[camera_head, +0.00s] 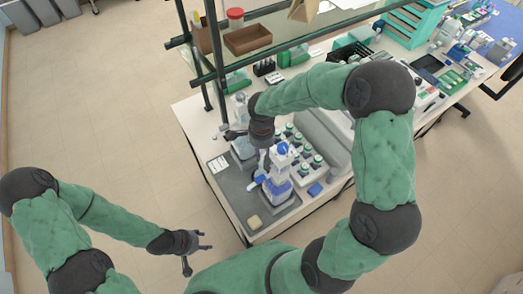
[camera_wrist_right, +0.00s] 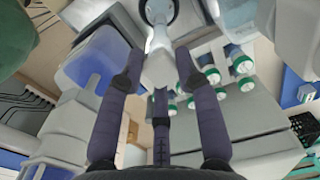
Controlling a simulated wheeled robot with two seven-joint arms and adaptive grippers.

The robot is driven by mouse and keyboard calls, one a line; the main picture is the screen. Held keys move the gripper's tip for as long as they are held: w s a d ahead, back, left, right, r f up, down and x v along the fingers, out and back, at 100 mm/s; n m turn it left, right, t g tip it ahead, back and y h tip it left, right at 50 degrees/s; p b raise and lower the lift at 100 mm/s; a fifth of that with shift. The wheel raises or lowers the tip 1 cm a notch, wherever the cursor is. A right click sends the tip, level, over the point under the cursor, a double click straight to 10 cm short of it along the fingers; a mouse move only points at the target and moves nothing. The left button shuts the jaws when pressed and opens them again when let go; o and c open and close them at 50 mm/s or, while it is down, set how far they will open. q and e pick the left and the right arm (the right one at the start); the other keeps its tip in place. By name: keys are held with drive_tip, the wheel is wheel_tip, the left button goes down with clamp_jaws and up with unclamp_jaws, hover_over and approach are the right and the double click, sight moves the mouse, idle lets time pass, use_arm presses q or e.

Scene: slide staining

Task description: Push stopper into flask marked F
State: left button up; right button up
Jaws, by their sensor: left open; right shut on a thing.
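My right gripper (camera_head: 265,160) reaches down over the bench among glassware and a white-and-blue apparatus. In the right wrist view its fingers (camera_wrist_right: 157,82) are shut on a pale, tapered piece (camera_wrist_right: 158,68), which looks like the stopper. Its lower end and any contact with a flask are unclear. A clear vessel with blue contents (camera_wrist_right: 90,62) stands to the left in that view. No F mark is readable, so I cannot tell which vessel is flask F. My left gripper (camera_head: 205,241) is open and empty, out over the floor left of the bench.
The white-and-blue apparatus (camera_head: 279,182) stands right beside my right gripper. Several green-capped bottles (camera_head: 304,158) stand to its right. A raised shelf frame (camera_head: 207,75) stands behind. The mat's front left is mostly clear.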

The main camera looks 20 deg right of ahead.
drive_tip(key=shift+f+b, duration=0.6)
drive_tip(key=shift+b, duration=0.45)
idle(1.3)
idle(0.3)
drive_tip(key=o, duration=1.3)
drive_tip(key=shift+c, duration=0.2)
drive_tip(key=shift+r, duration=0.2)
drive_tip(key=shift+r+p, duration=1.45)
drive_tip(key=shift+r, duration=1.4)
clamp_jaws()
drive_tip(key=shift+f+b, duration=1.9)
drive_tip(key=shift+f, duration=0.2)
